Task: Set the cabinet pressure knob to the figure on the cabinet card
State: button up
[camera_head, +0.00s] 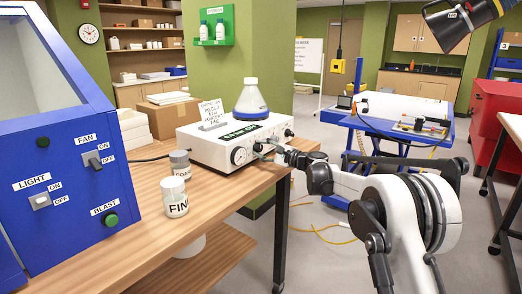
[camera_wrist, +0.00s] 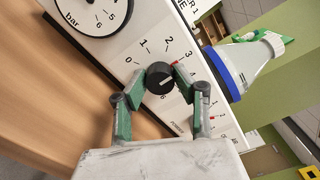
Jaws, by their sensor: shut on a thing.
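The black pressure knob (camera_wrist: 160,77) sits on the white control box (camera_head: 228,148), inside a printed scale with 0, 1, 2 and 3 legible. A short pale line marks the knob's face; its exact reading is unclear. My gripper (camera_wrist: 158,80) is shut on the knob, with one green-and-grey finger at each side. In the head view my gripper (camera_head: 268,151) is at the box's front, and the knob is hidden there. A white card (camera_head: 212,112) stands on top of the box; its print is too small to read surely.
A pressure gauge (camera_wrist: 93,12) marked bar is beside the knob. A white bottle with a blue band (camera_head: 251,97) stands on the box. Two jars, a grey one (camera_head: 180,163) and a white one (camera_head: 174,197), stand on the wooden bench (camera_head: 215,200). A blue cabinet (camera_head: 65,150) is left.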

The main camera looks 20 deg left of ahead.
jog(key=m, duration=0.4)
jog(key=shift+m, duration=2.2)
jog(key=o, duration=1.1)
jog(key=shift+o, duration=0.2)
jog(key=shift+d, duration=0.1)
jog(key=v, duration=1.1)
jog(key=shift+s+d, duration=0.2)
jog(key=shift+d, duration=0.15)
jog(key=shift+r, duration=0.1)
